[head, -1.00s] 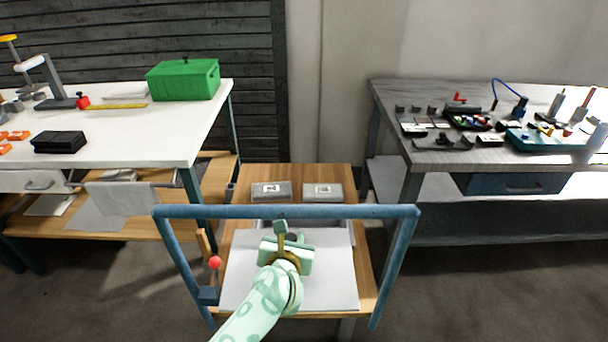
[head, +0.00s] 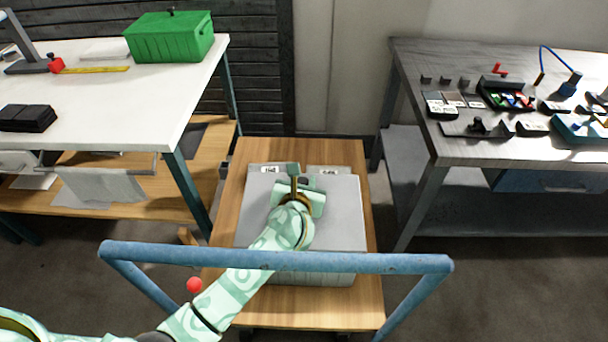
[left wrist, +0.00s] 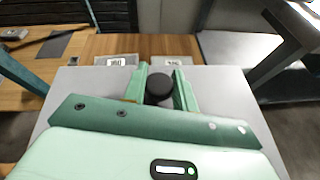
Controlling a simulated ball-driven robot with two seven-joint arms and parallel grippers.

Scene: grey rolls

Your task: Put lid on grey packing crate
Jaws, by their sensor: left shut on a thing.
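The grey lid (head: 343,205) is a flat light panel lying level over the grey packing crate (head: 315,279) on the wooden cart top. The crate's ribbed front wall shows below the blue bar; the rest is hidden under the lid. My left gripper (head: 294,180) is over the lid. In the left wrist view the lid (left wrist: 225,110) spreads below my left gripper (left wrist: 161,78), whose fingers are shut on the lid's dark round knob (left wrist: 159,88). I cannot tell whether the lid touches the crate rim all round. My right gripper is not in view.
The cart's blue handle bar (head: 275,260) crosses in front of the crate, under my left arm. Two labelled grey boxes (head: 268,168) (head: 330,170) sit behind the lid. A white bench (head: 110,100) stands left, a grey bench (head: 470,148) right.

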